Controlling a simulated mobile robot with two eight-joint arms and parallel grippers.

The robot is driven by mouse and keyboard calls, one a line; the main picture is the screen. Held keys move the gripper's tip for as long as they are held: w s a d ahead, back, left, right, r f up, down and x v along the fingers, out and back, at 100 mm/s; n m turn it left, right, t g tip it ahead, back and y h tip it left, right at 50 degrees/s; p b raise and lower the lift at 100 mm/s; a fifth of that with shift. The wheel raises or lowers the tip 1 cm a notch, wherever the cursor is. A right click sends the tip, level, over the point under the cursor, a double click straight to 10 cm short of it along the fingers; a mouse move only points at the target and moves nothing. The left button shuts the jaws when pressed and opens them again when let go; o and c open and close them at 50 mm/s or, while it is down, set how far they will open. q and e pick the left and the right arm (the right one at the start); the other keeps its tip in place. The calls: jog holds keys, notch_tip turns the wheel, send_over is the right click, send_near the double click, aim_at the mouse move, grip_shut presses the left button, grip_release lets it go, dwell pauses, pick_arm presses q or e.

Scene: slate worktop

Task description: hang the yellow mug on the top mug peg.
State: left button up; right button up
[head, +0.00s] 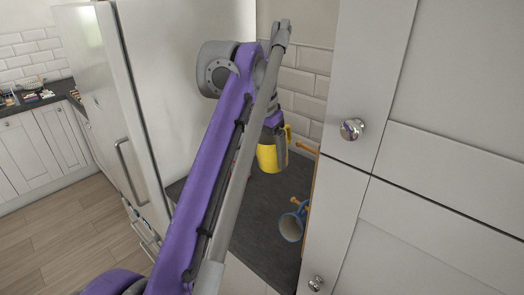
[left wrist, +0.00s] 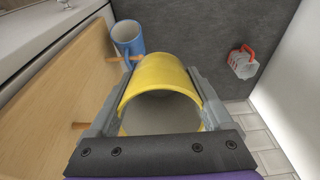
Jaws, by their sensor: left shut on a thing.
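The yellow mug (head: 267,158) is held in the air above the worktop, beside the wooden mug board. My left gripper (head: 278,140) is shut on it, and part of its handle shows at the upper right in the head view. In the left wrist view the yellow mug (left wrist: 160,72) sits between the two fingers of the gripper (left wrist: 157,78), its round opening towards the camera; its handle is not clear there. The top mug peg (head: 307,148) is bare and just right of the mug; it also shows left of the fingers (left wrist: 80,125).
A blue mug (head: 290,224) hangs on the lower peg (head: 297,202) of the wooden board (left wrist: 45,95). White cupboard doors (head: 420,90) stand close on the right, a tall white fridge (head: 110,90) on the left. A red-and-white object (left wrist: 243,64) is on the dark worktop (left wrist: 205,55).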

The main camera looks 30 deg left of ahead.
pick_arm(q)
jog(key=s+d+f+b, duration=0.1)
jog(key=d, duration=0.6)
jog(key=shift+d+b, duration=0.15)
jog(key=shift+b, duration=0.15)
pick_arm(e)
jog(key=shift+s+f, duration=0.35)
jog(key=shift+f, duration=0.3)
jog(key=shift+s+f, duration=0.3)
jog(key=shift+f, duration=0.3)
pick_arm(q)
jog(key=shift+s, duration=0.1)
jog(key=o, duration=1.5)
jog(key=shift+c, duration=0.2)
pick_arm(e)
jog(key=shift+r, duration=0.1)
